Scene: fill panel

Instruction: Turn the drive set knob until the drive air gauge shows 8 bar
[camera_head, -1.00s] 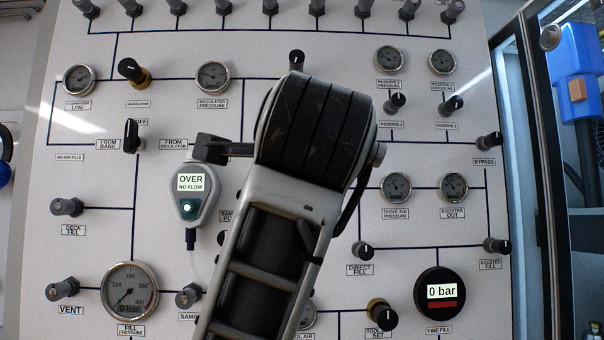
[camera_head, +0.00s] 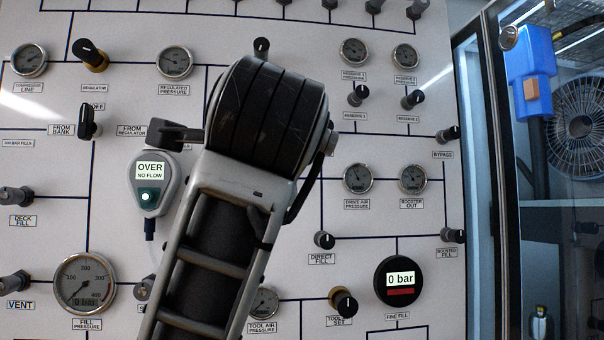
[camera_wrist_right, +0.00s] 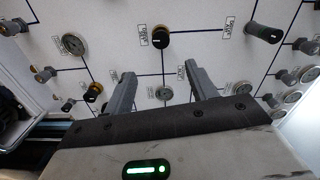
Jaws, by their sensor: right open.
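The drive air gauge (camera_head: 357,178) is a small round dark dial on the panel, right of my arm in the head view, labelled drive air pressure. Its needle is too small to read surely. I cannot pick out the drive set knob in the head view; my arm covers the middle of the panel. My right gripper (camera_wrist_right: 160,88) shows in the right wrist view, open and empty, its two fingers pointing at the panel. A knob with a brass base (camera_wrist_right: 160,36) is beyond the fingertips, apart from them; its label is not legible. My left gripper is not in view.
The tool set knob (camera_head: 342,300) and the fine fill display (camera_head: 398,280), reading 0 bar, are at lower right. A hand-held meter (camera_head: 154,185) reads OVER, NO FLOW. Several knobs and gauges surround my arm. A glass-doored cabinet (camera_head: 485,120) stands at the right.

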